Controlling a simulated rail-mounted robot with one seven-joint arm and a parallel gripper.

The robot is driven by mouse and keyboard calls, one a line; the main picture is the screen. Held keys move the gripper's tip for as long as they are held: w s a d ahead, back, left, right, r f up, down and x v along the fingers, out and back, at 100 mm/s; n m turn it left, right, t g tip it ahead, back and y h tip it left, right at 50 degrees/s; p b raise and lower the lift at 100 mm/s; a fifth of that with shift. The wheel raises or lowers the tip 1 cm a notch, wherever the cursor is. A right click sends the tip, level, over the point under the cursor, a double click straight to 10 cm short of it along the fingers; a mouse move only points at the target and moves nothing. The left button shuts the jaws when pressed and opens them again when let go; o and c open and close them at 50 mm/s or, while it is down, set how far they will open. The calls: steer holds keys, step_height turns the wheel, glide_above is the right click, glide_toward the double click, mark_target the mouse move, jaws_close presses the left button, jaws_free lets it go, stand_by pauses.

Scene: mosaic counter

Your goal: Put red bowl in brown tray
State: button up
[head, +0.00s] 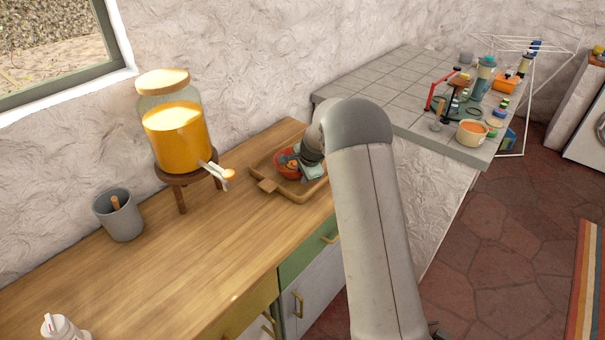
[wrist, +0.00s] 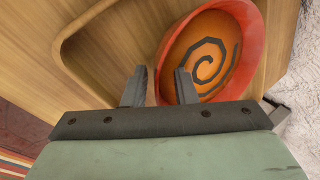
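The red bowl (head: 287,162) has an orange inside with a dark spiral, which shows clearly in the wrist view (wrist: 213,52). It appears to sit inside the brown tray (head: 267,186), toward its far left part in the head view. The wooden tray (wrist: 68,55) also fills much of the wrist view. My gripper (wrist: 160,88) is low over the tray at the bowl's near edge. Its two fingers stand apart, one on each side of the bowl's left rim, with a gap visible. In the head view my arm and gripper hide part of the bowl and tray.
A glass dispenser (head: 177,135) of orange liquid on a wooden stand is left of the tray. A grey cup (head: 118,215) and a white bottle (head: 64,328) are farther left. The wooden counter (head: 185,270) is clear in front. The tiled counter at right holds several items.

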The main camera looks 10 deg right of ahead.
steer(key=b+v, duration=0.2)
steer(key=v, duration=0.9)
steer(key=s+a+r+n+g, duration=0.1)
steer(key=s+a+r+n, duration=0.2)
steer(key=s, duration=0.7)
steer(key=s+r+n+g, duration=0.15)
steer(key=s+n, duration=0.25)
steer(key=s, duration=0.7)
steer(key=s+f+n+g+h, duration=0.1)
steer(key=s+n, duration=0.7)
steer(key=s, duration=1.2)
steer(key=shift+a+f+g, duration=0.15)
steer(key=shift+f+g, duration=0.2)
steer(key=shift+f, duration=0.35)
